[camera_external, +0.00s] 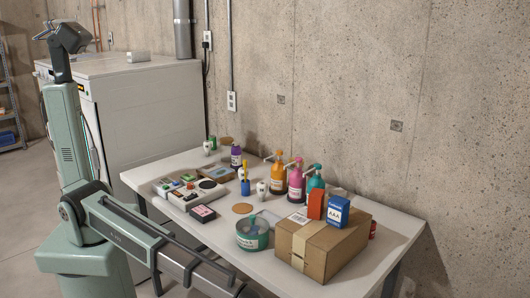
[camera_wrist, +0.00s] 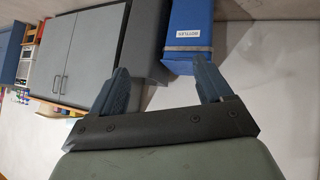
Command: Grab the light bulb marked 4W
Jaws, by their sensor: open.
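Two small white bulb-shaped things stand on the white table in the external view. One bulb (camera_external: 262,188) is near the middle, right of a blue and yellow item. The other bulb (camera_external: 207,148) is at the back left, beside a green item. Any 4W mark is too small to read. My gripper (camera_wrist: 162,78) shows in the wrist view with its two fingers wide apart and nothing between them. The wrist view shows neither bulb nor the tabletop. I cannot clearly make out my gripper's fingers in the external view.
A concrete wall stands behind. The wrist view shows grey cabinets (camera_wrist: 75,60) and a blue bin (camera_wrist: 190,25).

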